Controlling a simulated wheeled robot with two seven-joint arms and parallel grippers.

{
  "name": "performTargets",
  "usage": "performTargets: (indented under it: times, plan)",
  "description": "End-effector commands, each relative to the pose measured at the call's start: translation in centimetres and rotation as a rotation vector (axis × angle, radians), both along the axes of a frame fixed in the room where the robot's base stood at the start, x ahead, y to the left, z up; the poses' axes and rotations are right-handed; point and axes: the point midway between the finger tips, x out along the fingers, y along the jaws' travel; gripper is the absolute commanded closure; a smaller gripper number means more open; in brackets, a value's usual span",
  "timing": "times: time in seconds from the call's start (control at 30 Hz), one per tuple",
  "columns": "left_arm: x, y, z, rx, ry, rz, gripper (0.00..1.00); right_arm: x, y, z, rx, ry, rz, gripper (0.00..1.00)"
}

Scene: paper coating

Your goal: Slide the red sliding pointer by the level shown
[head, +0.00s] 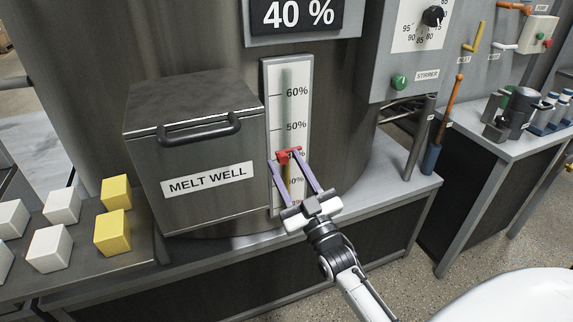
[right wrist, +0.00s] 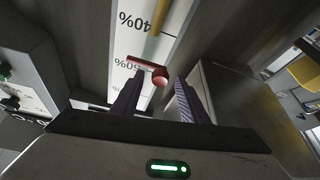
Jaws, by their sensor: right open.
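The red sliding pointer (head: 284,156) sits on the upright white level gauge (head: 302,75), below the 50% mark and beside a partly hidden label. It also shows in the right wrist view as a red bar with a round knob (right wrist: 160,77). A yellow column (head: 288,188) shows in the gauge below the pointer. The display (head: 296,13) above reads 40 %. My right gripper (head: 285,157) is open, with its fingers reaching up to the gauge on either side of the pointer's knob. I cannot tell whether they touch it. My left gripper is out of view.
The MELT WELL box (head: 195,150) with its black handle stands close on the gauge's left. White and yellow cubes (head: 112,232) lie on the bench at left. A control panel with a black dial (head: 433,16) and green button hangs at right.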

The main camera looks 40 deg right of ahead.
Motion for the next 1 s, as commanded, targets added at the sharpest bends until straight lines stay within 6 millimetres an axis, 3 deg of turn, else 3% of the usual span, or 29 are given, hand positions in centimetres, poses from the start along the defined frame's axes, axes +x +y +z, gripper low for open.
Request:
performTargets:
  times: [0.3,0.5,1.0]
  plan:
    - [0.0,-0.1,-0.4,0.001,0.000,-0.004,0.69,-5.6,0.8,-2.5,0.001,0.004,-0.001,0.60]
    - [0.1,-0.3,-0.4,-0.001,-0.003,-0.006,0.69,-8.1,1.2,-3.4,0.000,0.000,-0.001,0.60]
    - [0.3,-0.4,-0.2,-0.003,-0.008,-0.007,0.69,-8.8,1.4,-3.6,0.000,-0.001,-0.001,0.60]
